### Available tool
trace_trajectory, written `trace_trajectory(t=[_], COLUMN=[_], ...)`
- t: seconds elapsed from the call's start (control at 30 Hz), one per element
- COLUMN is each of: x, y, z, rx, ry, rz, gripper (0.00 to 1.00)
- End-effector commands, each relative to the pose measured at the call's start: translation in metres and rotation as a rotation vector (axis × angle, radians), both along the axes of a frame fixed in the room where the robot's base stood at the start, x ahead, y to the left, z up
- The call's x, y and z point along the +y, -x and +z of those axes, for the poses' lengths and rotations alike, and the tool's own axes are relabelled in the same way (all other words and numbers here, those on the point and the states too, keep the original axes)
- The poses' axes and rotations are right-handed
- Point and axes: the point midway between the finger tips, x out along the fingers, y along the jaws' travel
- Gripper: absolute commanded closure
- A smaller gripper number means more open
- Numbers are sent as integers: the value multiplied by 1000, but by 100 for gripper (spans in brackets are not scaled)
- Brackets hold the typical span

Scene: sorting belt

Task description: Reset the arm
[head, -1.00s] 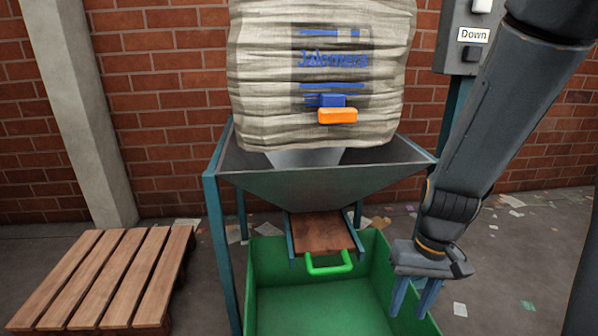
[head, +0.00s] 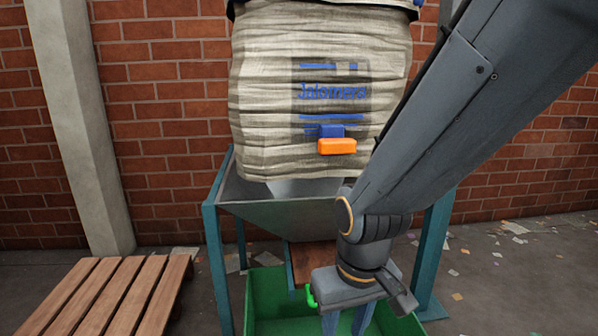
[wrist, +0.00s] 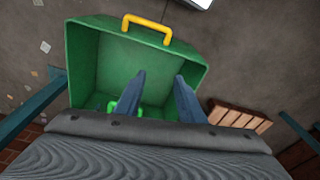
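My gripper (head: 346,322) points down in front of the hopper, over the green bin, in the head view. Its two blue-grey fingers stand apart with nothing between them; the wrist view shows the open gripper too (wrist: 160,76). My arm crosses the right half of the head view and hides part of the hopper and the slide gate. The large woven bag (head: 265,110) hangs above the hopper (head: 290,217), with an orange and blue clip on its front.
The green bin (head: 262,290) stands below the hopper; its yellow handle (wrist: 147,26) shows in the wrist view. The gate's green handle (head: 311,297) is right beside my gripper. A wooden pallet (head: 110,295) lies at the left. Paper scraps litter the floor.

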Motion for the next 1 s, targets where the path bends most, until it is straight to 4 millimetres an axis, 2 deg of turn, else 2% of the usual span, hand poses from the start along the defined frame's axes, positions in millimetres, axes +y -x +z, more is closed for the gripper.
trace_trajectory(t=[0.03,0.2,0.6,1.0], x=[12,38,75,51], y=[8,31,74,68], z=[1,4,10,46], rx=[10,43,96,99], ry=[1,6,23,26], rz=[37,120,265,180], gripper=[64,64,64,64])
